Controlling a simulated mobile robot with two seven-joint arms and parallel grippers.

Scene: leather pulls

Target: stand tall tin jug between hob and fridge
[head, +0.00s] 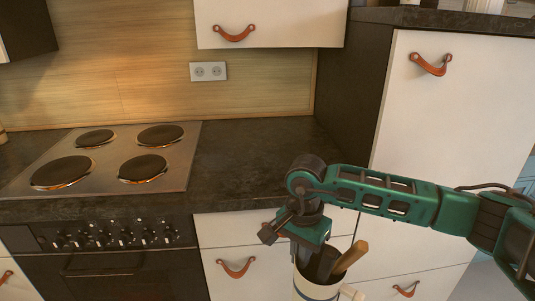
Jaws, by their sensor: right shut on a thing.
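My right gripper (308,258) reaches in from the right, points down, and is shut on the tall tin jug (318,290) near its rim. The jug is pale with a dark band and is cut off by the bottom edge of the view. It hangs in front of the counter's drawers. A wooden handle (350,257) sticks up out of it. The hob (109,187), with dark round plates, is at the left. The tall white-fronted unit at the right looks like the fridge (425,125). My left gripper is not in view.
The dark counter (255,155) between hob and tall unit is bare. A wall socket (208,71) is on the wooden backsplash behind it. A white wall cupboard (270,22) hangs above. The oven (110,255) and white drawers (235,262) with leather pulls are below.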

